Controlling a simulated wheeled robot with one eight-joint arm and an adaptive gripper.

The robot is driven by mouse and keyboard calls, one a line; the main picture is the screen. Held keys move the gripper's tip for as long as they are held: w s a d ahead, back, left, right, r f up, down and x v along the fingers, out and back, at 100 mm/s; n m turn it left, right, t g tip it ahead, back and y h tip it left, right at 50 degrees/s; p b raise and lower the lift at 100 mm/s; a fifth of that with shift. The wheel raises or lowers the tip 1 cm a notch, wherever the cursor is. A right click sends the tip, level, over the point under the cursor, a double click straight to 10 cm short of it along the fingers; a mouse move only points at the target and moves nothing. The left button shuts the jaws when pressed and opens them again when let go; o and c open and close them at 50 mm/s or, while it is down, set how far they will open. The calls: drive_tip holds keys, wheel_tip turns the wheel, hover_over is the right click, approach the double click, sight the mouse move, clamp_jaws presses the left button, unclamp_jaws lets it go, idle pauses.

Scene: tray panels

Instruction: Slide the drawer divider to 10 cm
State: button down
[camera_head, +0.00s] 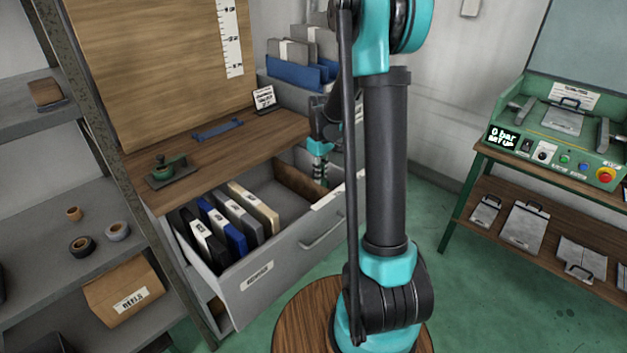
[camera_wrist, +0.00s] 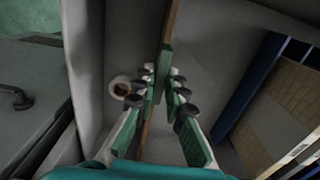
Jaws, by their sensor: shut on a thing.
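The open grey drawer (camera_head: 257,290) sits under the wooden bench top. The divider (camera_head: 299,182), a thin brown board, stands across it near the right end. In the wrist view the divider (camera_wrist: 172,18) shows edge-on between my fingers. My gripper (camera_wrist: 163,78) is shut on it, with a green piece at the grip; I cannot tell if that is a tab or a finger pad. In the head view my gripper (camera_head: 319,172) reaches down into the drawer, partly hidden by my arm. I see no scale on the drawer that I can read.
Several upright folders (camera_head: 238,213) fill the drawer's left part, with bare floor between them and the divider. A pale roll (camera_wrist: 121,87) lies left of the divider in the wrist view. A small green tool (camera_head: 172,169) and a blue handle (camera_head: 217,130) lie on the bench.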

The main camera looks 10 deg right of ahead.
drive_tip(key=shift+w+d, duration=0.25)
drive_tip(key=shift+d, duration=0.15)
drive_tip(key=c, duration=1.6)
unclamp_jaws()
drive_tip(key=shift+o, duration=0.2)
drive_tip(key=shift+r, duration=0.1)
wheel_tip(320, 180, up, 12)
